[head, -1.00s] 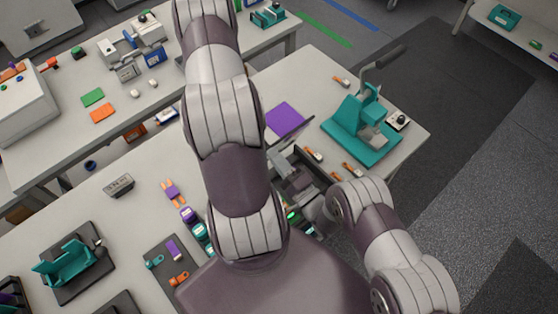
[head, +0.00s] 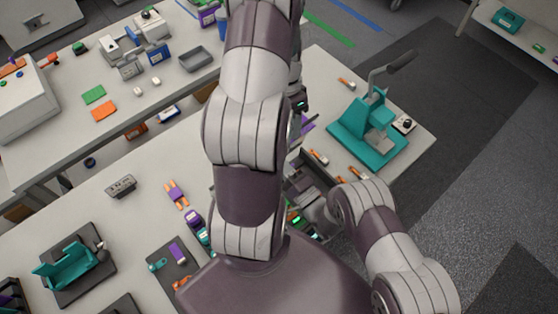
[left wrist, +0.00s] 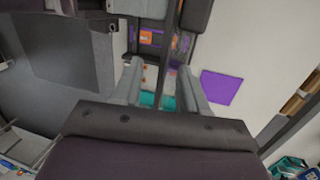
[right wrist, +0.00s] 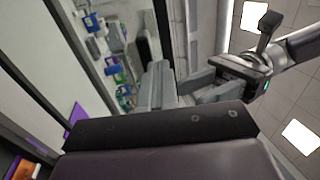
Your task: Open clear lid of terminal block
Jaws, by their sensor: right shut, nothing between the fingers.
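I cannot clearly make out the terminal block or its clear lid. A dark open-framed unit (head: 312,182) with grey parts lies at the table's front edge in the head view, partly hidden by my arms. My left gripper (left wrist: 163,78) is open in the left wrist view. Between and beyond its fingers is a dark-framed unit (left wrist: 152,42) with orange and purple parts. My right gripper (right wrist: 178,88) is shut and empty in the right wrist view. In the head view my right wrist is low beside the dark unit.
A teal press (head: 368,130) with a lever stands on the right of the table. A purple sheet (left wrist: 221,87) lies beside my left gripper. A grey tray (head: 197,58) is on the back table. Small orange parts (head: 318,157) lie near the press.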

